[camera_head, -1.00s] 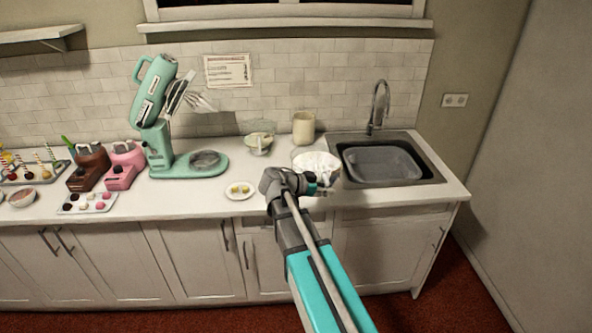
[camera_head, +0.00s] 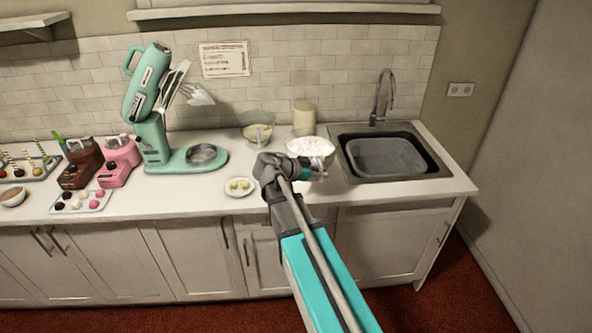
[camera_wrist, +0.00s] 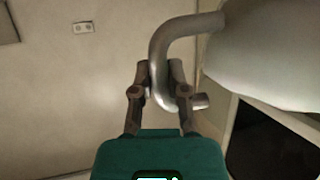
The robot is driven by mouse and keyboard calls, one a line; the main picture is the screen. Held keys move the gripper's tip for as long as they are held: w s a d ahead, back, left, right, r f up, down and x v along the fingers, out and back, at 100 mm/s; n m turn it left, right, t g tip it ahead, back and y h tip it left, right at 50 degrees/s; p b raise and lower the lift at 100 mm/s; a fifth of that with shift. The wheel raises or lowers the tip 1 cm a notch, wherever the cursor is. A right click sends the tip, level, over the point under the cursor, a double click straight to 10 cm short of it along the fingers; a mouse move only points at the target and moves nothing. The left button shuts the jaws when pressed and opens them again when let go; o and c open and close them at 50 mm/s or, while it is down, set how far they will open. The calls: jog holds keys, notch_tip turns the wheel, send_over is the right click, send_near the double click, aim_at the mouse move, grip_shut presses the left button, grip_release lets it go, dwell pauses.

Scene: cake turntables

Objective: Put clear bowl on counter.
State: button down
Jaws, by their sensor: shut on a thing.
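My gripper (camera_head: 318,172) is at the counter's front, left of the sink. In the wrist view my gripper (camera_wrist: 160,80) is shut on a curved silver handle (camera_wrist: 158,52). The handle joins a large pale, rounded bowl (camera_wrist: 265,60) at the right. In the head view this bowl (camera_head: 311,146) has white contents and sits just behind my gripper, roughly upright. I cannot tell whether its base touches the counter (camera_head: 240,208). A smaller see-through bowl (camera_head: 257,127) with beige contents stands farther back on the counter.
A beige canister (camera_head: 304,117) stands behind the held bowl. The sink (camera_head: 388,157) and faucet (camera_head: 382,98) are at the right. A small plate (camera_head: 240,187) lies to the left. A mint stand mixer (camera_head: 155,110) stands farther left. The counter's front strip by the plate is mostly free.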

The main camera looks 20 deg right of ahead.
aim_at(312, 160)
jog(key=shift+s+d, duration=0.15)
jog(key=shift+d, duration=0.15)
jog(key=shift+w+a+r+n+t, duration=0.1)
jog(key=shift+w+n+t, duration=0.5)
jog(key=shift+w, duration=0.55)
jog(key=shift+w+a+r+n+t, duration=0.15)
jog(key=shift+w+n+t, duration=0.3)
jog(key=shift+w+t, duration=0.55)
jog(key=shift+w+a+f+n+t, duration=0.1)
jog(key=shift+w+n+t, duration=0.4)
jog(key=shift+w, duration=0.85)
jog(key=w+d+f+b, duration=0.1)
jog(key=w, duration=0.1)
jog(key=w+d+f+b, duration=0.1)
jog(key=w, duration=0.2)
jog(key=w+d+f+b, duration=0.1)
jog(key=w+f, duration=0.1)
jog(key=w, duration=0.1)
jog(key=shift+d+b, duration=0.2)
jog(key=shift+b, duration=0.2)
jog(key=w+d+f+b, duration=0.1)
jog(key=w+f+b, duration=0.3)
jog(key=f+b, duration=0.1)
jog(key=shift+d, duration=0.4)
